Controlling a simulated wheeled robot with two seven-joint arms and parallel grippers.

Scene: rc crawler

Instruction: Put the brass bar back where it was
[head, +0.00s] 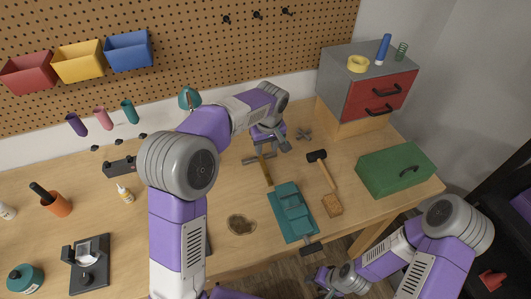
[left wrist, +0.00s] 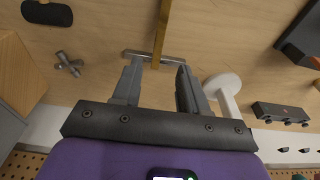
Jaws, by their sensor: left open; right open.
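A thin brass-coloured bar (head: 266,172) lies on the workbench, below my left gripper (head: 262,152) in the head view. In the left wrist view the brass bar (left wrist: 160,32) runs down from the top edge to a grey metal strip (left wrist: 140,56) lying crosswise at its end; I cannot tell whether they are joined. My left gripper (left wrist: 155,82) is open, with the strip and bar end just beyond its fingertips and nothing clearly between them. My right gripper (head: 325,278) is open and empty, low in the head view, off the bench's front edge.
A grey cross-shaped piece (head: 303,134) lies behind. A brown stain (head: 241,224) marks the bench. The red-drawer cabinet (head: 370,95) is at the back right.

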